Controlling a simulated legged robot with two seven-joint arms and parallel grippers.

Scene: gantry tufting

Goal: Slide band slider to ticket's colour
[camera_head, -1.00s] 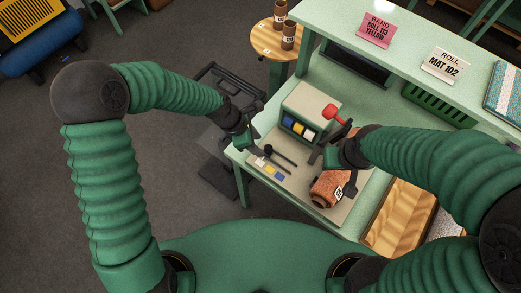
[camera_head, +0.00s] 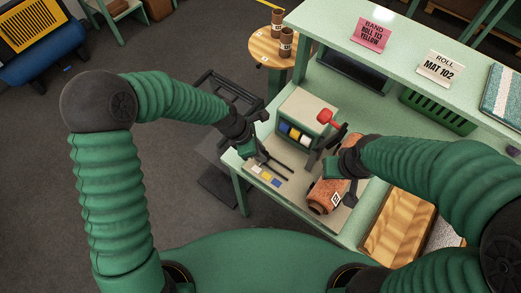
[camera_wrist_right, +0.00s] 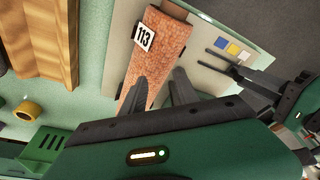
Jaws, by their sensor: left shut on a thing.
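The pink ticket (camera_head: 371,33) reads BAND ROLL 113 YELLOW. The band slider's black knob is hidden at my left gripper (camera_head: 262,158), which is shut on it above the dark rails (camera_head: 280,163). In front lie white (camera_head: 255,169), yellow (camera_head: 265,175) and blue (camera_head: 276,182) patches, which also show in the right wrist view, the yellow one (camera_wrist_right: 233,49) in the middle. My right gripper (camera_wrist_right: 160,76) is open, its fingertips apart near the brown roll (camera_wrist_right: 160,50) tagged 113. I cannot tell which patch the slider lines up with.
A box (camera_head: 306,106) with blue, yellow and white windows and a red knob (camera_head: 324,116) stands behind the rails. A second sign (camera_head: 440,68) reads ROLL MAT 102. A round stool (camera_head: 266,47) holds brown rolls. A wooden tray (camera_head: 398,222) lies at the right.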

